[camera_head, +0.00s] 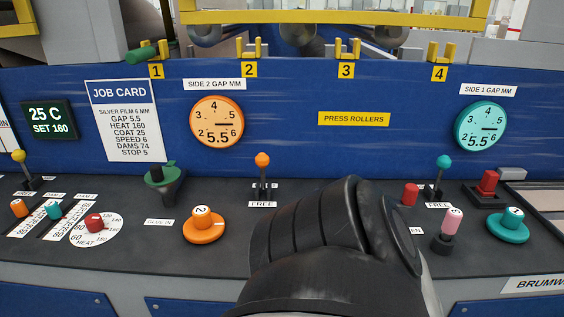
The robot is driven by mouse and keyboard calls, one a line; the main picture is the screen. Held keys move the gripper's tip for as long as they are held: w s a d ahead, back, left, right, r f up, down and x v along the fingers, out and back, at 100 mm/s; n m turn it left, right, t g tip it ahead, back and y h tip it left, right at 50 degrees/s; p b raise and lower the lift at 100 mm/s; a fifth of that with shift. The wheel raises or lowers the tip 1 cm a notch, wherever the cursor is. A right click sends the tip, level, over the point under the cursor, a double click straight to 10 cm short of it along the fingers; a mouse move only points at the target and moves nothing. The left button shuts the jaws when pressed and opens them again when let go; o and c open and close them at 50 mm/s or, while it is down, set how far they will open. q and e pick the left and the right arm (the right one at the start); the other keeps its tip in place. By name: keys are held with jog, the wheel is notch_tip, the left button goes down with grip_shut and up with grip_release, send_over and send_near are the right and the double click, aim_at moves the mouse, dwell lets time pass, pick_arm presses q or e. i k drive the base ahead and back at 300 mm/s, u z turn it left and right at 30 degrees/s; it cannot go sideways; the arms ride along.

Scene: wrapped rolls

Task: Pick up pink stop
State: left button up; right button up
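The pink stop (453,222) is a small upright pink cylinder with a pale numbered top. It stands in a dark round base on the right part of the console. A dark, ribbed link of one of my arms rises from the bottom centre and ends just left of the pink stop; it hides part of the console. I cannot tell which arm it belongs to. Neither gripper shows, and nothing is seen holding the stop.
Close to the stop are a red cylinder (410,194), a teal-topped lever (443,164), a teal knob (508,226) and a red block (489,183). An orange knob (203,222) and orange lever (262,161) stand left of the arm. A blue panel (290,100) rises behind.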

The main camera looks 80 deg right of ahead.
aim_at(453, 217)
jog(key=u, duration=0.2)
jog(key=k, duration=1.3)
jog(key=z, duration=1.65)
